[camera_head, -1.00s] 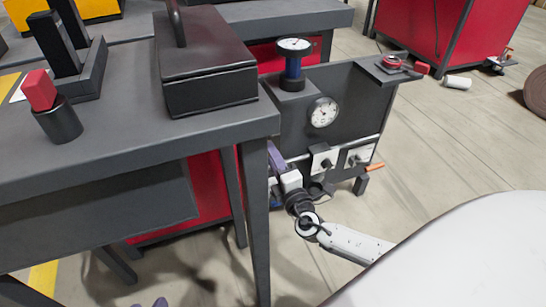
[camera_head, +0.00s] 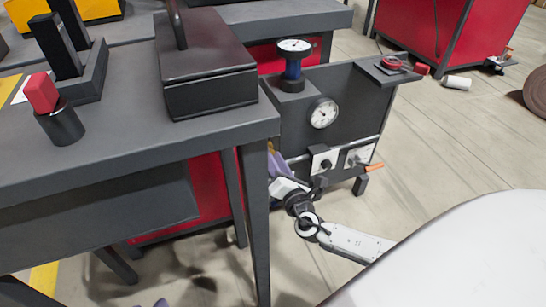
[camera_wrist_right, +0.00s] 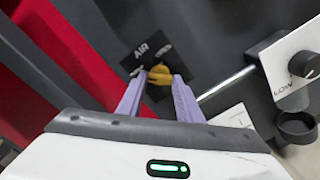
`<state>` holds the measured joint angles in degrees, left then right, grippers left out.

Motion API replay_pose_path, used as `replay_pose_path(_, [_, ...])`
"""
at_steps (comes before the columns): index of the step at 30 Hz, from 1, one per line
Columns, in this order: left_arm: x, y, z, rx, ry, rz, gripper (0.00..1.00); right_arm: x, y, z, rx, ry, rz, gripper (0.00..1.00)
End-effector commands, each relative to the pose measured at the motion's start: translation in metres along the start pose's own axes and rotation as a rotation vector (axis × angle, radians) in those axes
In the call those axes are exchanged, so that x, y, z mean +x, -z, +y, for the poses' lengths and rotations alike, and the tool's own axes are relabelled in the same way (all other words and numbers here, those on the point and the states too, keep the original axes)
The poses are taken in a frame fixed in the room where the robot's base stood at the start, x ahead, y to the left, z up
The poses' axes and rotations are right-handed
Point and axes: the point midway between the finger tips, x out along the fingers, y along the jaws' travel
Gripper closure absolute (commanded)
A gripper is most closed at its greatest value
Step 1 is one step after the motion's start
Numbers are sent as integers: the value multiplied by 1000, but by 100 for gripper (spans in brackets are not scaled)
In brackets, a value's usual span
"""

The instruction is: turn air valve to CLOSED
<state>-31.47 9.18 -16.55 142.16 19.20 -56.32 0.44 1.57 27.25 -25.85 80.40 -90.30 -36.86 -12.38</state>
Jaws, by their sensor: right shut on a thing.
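The air valve's yellow handle (camera_wrist_right: 160,76) shows in the right wrist view, in front of a dark plate marked AIR (camera_wrist_right: 143,50). My right gripper (camera_wrist_right: 157,82) has its two purple fingers closed on the handle. The second word on the plate is partly covered and cannot be read in full. In the head view my right gripper (camera_head: 277,163) is at the left end of the dark panel's front, beside the table leg. The handle is hard to make out there.
The dark panel (camera_head: 345,95) carries a round gauge (camera_head: 323,113), a pipe and white plates with knobs (camera_head: 324,161). A knob plate marked LOW (camera_wrist_right: 300,65) is right of the fingers. The grey table (camera_head: 200,135) and its leg (camera_head: 256,220) stand close on the left.

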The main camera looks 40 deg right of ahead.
Motion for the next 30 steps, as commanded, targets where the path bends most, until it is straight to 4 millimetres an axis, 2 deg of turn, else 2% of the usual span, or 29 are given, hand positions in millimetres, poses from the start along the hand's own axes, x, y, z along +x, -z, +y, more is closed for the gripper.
replay_pose_path(15, [0,-1,-1,0,2,-3,69,-1,2,0,-24,0,3,90])
replay_pose_path(16, [0,-1,-1,0,2,-3,69,-1,2,0,-24,0,3,66])
replay_pose_path(19, [0,-1,-1,0,2,-3,69,-1,2,0,-23,0,3,49])
replay_pose_path(30, [0,1,0,1,3,-3,69,-5,1,0,-21,1,2,49])
